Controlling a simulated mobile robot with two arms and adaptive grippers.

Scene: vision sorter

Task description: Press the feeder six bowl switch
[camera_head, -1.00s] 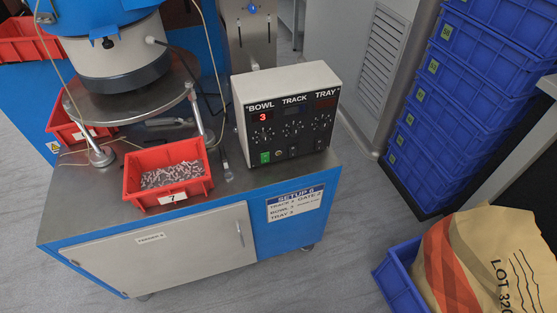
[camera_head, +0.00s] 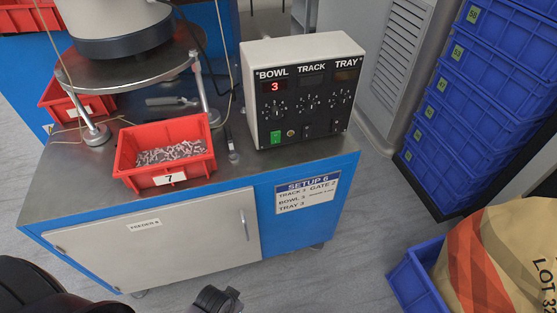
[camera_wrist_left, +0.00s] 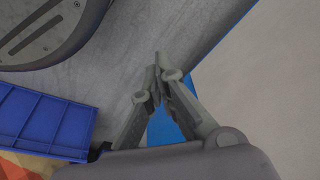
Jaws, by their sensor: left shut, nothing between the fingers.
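The feeder six control box (camera_head: 305,92) stands on the right end of the cabinet top in the head view. Its BOWL column has a red display (camera_head: 276,86) reading 3, a dial below it, and a green switch (camera_head: 276,137) at the bottom. The cabinet door is labelled FEEDER 6. My left gripper (camera_head: 222,296) shows at the bottom edge of the head view, in front of and below the cabinet top, well away from the switch. In the left wrist view its fingers (camera_wrist_left: 157,72) are together with nothing between them. My right gripper is not in view.
A red bin (camera_head: 168,177) marked 7, holding small parts, sits left of the box. The bowl feeder (camera_head: 118,30) stands behind it. A SETUP 6 card (camera_head: 307,192) is on the cabinet front. Blue crates (camera_head: 470,110) are stacked at right, with a sack (camera_head: 500,255) in a blue crate below.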

